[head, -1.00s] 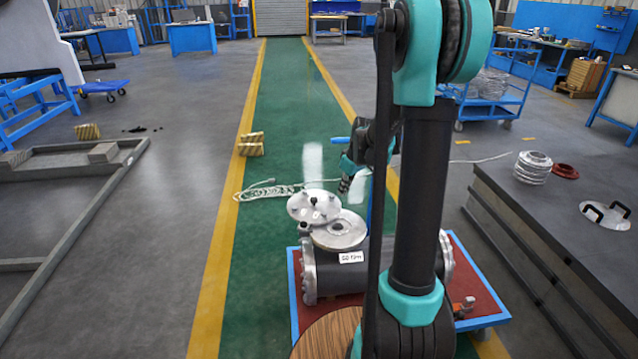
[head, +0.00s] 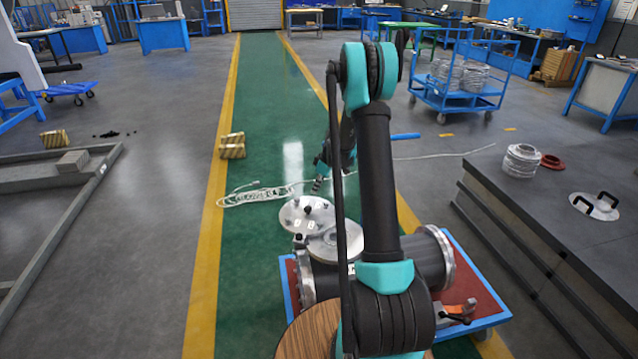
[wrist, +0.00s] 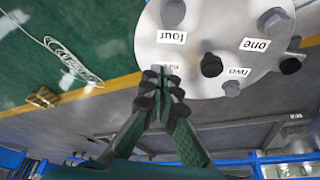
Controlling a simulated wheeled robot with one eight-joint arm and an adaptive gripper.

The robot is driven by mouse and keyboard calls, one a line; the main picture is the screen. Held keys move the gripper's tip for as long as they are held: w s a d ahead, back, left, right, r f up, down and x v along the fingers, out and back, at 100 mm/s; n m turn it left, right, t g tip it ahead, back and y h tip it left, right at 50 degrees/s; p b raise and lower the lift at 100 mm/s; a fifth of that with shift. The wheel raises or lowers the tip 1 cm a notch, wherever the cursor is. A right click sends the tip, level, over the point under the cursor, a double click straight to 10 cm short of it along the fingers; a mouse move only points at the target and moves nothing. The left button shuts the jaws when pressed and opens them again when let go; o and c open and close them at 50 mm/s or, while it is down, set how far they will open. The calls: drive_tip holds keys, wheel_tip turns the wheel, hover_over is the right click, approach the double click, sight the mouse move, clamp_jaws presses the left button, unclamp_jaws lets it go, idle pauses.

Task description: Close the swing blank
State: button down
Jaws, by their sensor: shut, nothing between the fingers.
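The swing blank (head: 306,215) is a round silver disc with bolts and a dark knob. It sits swung aside, beyond and left of the shell's round flange (head: 326,248), overlapping its edge in the head view. My arm hides part of the flange. In the wrist view the blank (wrist: 205,50) shows upside-down labels reading "one", "two" and "four", with another partly hidden by my fingers. My gripper (wrist: 160,76) is shut and empty at the blank's rim; contact cannot be told. In the head view my gripper (head: 317,187) is just beyond the blank.
The dark shell (head: 415,262) lies on a red-topped cart with a blue frame (head: 482,270). A dark bench (head: 560,215) with a handled plate (head: 595,206) stands at right. A pale cable (head: 255,195) lies on the green floor. The aisle beyond is clear.

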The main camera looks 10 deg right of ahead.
sight(320, 204)
drive_tip(key=x, duration=0.3)
drive_tip(key=shift+a+f, duration=0.15)
drive_tip(key=shift+f, duration=0.15)
drive_tip(key=shift+s+d+f, duration=0.15)
drive_tip(key=shift+s+d, duration=0.1)
drive_tip(key=shift+d, duration=0.2)
drive_tip(key=shift+s+d+f, duration=0.15)
drive_tip(key=shift+s+d, duration=0.1)
drive_tip(key=shift+d, duration=0.2)
drive_tip(key=shift+s+d, duration=0.6)
drive_tip(key=shift+d, duration=0.1)
drive_tip(key=shift+d, duration=0.15)
